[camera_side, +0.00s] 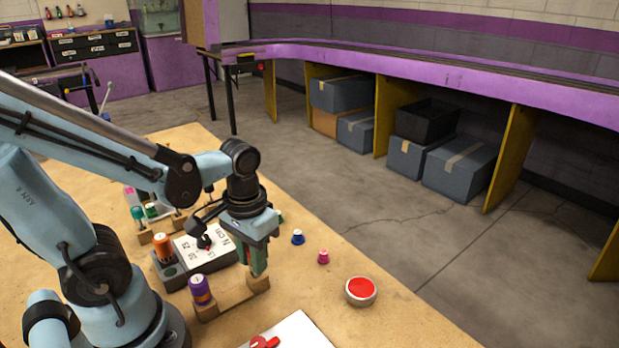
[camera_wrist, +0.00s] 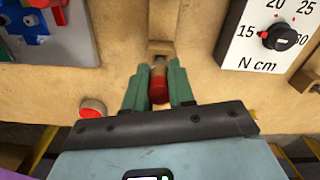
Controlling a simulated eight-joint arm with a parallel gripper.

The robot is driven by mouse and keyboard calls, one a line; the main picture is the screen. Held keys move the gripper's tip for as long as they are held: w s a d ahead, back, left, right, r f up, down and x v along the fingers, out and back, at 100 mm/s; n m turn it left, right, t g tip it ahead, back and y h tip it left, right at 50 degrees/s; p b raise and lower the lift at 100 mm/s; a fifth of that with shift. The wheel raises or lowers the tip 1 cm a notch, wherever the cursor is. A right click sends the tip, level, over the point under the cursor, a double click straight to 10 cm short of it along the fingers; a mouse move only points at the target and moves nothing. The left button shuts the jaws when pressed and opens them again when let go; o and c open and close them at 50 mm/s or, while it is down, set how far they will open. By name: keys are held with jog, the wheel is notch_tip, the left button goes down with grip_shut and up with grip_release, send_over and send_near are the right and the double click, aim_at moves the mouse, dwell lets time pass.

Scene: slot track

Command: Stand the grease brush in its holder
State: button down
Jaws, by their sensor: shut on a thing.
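In the wrist view my gripper (camera_wrist: 157,92) is shut on a short round thing with a red end, which looks like the grease brush (camera_wrist: 159,90). A greyish part of it points toward a wooden block (camera_wrist: 160,48). In the side view my gripper (camera_side: 258,265) points down at the right end of a low wooden cradle (camera_side: 233,297); the fingers hide the brush there. I cannot tell whether the brush still touches the cradle. A grey block (camera_side: 170,275) with an orange-topped cylinder (camera_side: 163,248) and a green round spot stands left of my gripper; I cannot tell whether it is the holder.
A purple cylinder (camera_side: 200,290) stands at the cradle's left end. A white dial box (camera_side: 205,248) is close behind my gripper. A blue knob (camera_side: 298,237), a pink knob (camera_side: 323,257) and a red button (camera_side: 361,291) are to the right. Bench is clear between them.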

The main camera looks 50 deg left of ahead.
jog(key=shift+f, duration=0.65)
jog(key=c, duration=0.9)
grip_release()
jog(key=shift+r, duration=0.1)
notch_tip(320, 180, up, 12)
jog(key=shift+f, duration=0.2)
jog(key=shift+w+d+f+m+t, duration=0.3)
jog(key=shift+w+m+t, duration=0.2)
jog(key=shift+w+t, duration=0.65)
jog(key=shift+w+d+f+m+t, duration=0.15)
jog(key=shift+w+f+m+t, duration=0.35)
jog(key=shift+w+t, duration=0.65)
jog(key=shift+w+d+f+m+t, duration=0.3)
jog(key=shift+w+m+t, duration=0.2)
jog(key=shift+w+t, duration=0.6)
